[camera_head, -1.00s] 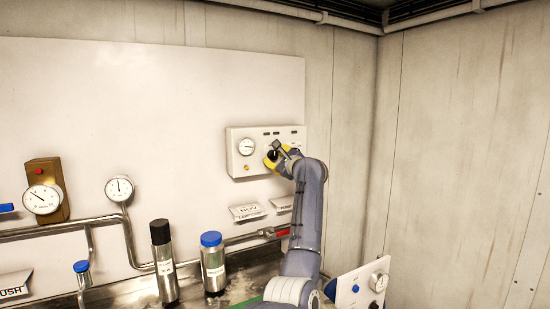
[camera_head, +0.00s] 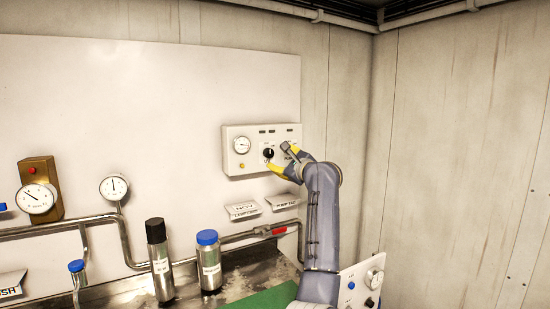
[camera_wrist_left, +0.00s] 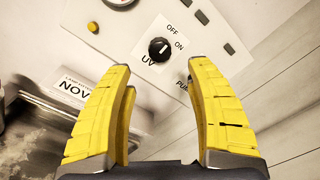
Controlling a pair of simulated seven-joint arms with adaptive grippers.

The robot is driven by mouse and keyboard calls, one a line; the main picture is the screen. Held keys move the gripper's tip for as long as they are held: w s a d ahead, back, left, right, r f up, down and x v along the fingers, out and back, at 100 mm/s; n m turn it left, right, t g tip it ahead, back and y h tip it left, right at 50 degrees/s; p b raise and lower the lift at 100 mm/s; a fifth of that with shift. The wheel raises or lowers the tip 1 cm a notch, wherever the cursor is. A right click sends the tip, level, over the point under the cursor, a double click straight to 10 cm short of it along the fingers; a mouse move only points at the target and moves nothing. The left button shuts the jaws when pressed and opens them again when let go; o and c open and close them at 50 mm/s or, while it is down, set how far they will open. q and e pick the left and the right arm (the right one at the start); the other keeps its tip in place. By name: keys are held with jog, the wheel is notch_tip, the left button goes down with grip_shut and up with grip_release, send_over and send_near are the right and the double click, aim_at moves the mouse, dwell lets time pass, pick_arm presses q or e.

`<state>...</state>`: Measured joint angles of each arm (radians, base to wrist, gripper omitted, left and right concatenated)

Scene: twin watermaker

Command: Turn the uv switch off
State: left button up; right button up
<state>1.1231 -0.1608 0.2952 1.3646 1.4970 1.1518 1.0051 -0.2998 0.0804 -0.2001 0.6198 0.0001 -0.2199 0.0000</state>
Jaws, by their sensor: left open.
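The uv switch is a black rotary knob (camera_head: 268,153) on a white plate of the wall control panel (camera_head: 232,165). In the left wrist view, the uv switch (camera_wrist_left: 158,47) has "UV" below it and "OFF" and "ON" at its upper right. Its light mark appears to slant to the upper right; I cannot tell for sure which word it meets. My left gripper (camera_head: 279,158) has yellow fingers, open and empty, just right of the knob and apart from it. In the left wrist view, the open fingers (camera_wrist_left: 158,67) frame the knob from below. My right gripper is out of view.
The panel has a gauge (camera_head: 242,145) and a yellow button (camera_head: 242,166). A "PU..." label (camera_wrist_left: 183,90) is partly hidden by a finger. Below are paper labels (camera_head: 243,210), a pipe with a red handle (camera_head: 279,230) and two bottles, one blue-capped (camera_head: 209,262).

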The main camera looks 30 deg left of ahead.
pick_arm(q)
jog(key=shift+v, duration=2.1)
